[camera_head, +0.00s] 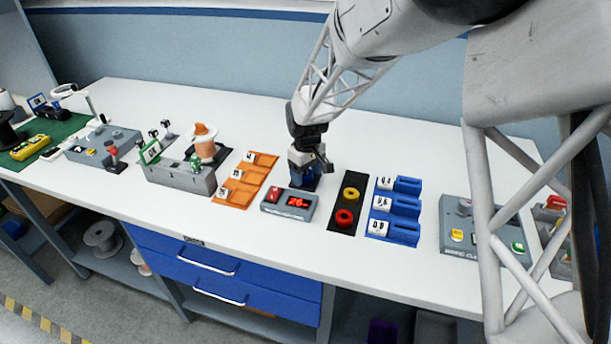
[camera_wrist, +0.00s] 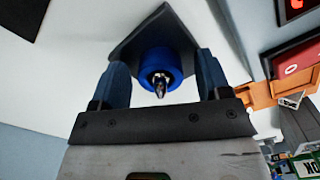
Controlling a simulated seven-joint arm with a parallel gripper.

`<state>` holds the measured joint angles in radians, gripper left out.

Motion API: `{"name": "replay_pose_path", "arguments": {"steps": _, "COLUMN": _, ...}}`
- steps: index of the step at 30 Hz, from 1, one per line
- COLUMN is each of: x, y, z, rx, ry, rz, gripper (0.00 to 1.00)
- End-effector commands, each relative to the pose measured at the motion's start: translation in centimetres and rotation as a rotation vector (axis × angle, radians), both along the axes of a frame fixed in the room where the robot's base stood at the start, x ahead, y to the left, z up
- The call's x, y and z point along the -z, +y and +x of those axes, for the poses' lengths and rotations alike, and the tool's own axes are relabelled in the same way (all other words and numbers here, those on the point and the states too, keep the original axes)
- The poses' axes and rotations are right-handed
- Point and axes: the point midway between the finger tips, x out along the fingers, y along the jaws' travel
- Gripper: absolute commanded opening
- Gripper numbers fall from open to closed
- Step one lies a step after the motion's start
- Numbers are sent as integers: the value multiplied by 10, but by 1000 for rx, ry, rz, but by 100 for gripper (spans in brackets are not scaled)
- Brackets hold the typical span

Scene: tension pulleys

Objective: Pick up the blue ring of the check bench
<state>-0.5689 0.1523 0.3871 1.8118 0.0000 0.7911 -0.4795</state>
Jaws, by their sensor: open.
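In the wrist view the blue ring (camera_wrist: 178,56) sits around a metal peg (camera_wrist: 160,86), against a dark angular plate (camera_wrist: 128,47). My gripper (camera_wrist: 161,64) is open, with one blue finger on each side of the ring. Small gaps seem to show between fingers and ring; I cannot tell whether either touches. In the head view my gripper (camera_head: 304,178) is low over the bench, just behind the grey box with a red display (camera_head: 290,205). There the gripper largely hides the ring, and blue ring and blue fingers are hard to tell apart.
A black tray (camera_head: 344,222) with a yellow ring (camera_head: 351,193) and a red ring (camera_head: 344,218) lies to the right, then blue numbered bins (camera_head: 405,206). Orange bins (camera_head: 239,193) stand to the left. The white bench top (camera_head: 400,140) is clear behind.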

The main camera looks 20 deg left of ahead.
Motion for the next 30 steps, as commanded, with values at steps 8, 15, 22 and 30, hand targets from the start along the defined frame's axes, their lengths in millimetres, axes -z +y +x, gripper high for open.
{"name": "replay_pose_path", "arguments": {"steps": 8, "x": 1, "y": 0, "z": 0, "rx": 0, "ry": 0, "rz": 1, "gripper": 70}}
{"name": "replay_pose_path", "arguments": {"steps": 15, "x": 1, "y": 0, "z": 0, "rx": 0, "ry": 0, "rz": 1, "gripper": 70}}
{"name": "replay_pose_path", "arguments": {"steps": 22, "x": 1, "y": 0, "z": 0, "rx": 0, "ry": 0, "rz": 1, "gripper": 41}}
{"name": "replay_pose_path", "arguments": {"steps": 30, "x": 0, "y": 0, "z": 0, "rx": 0, "ry": 0, "rz": 1, "gripper": 13}}
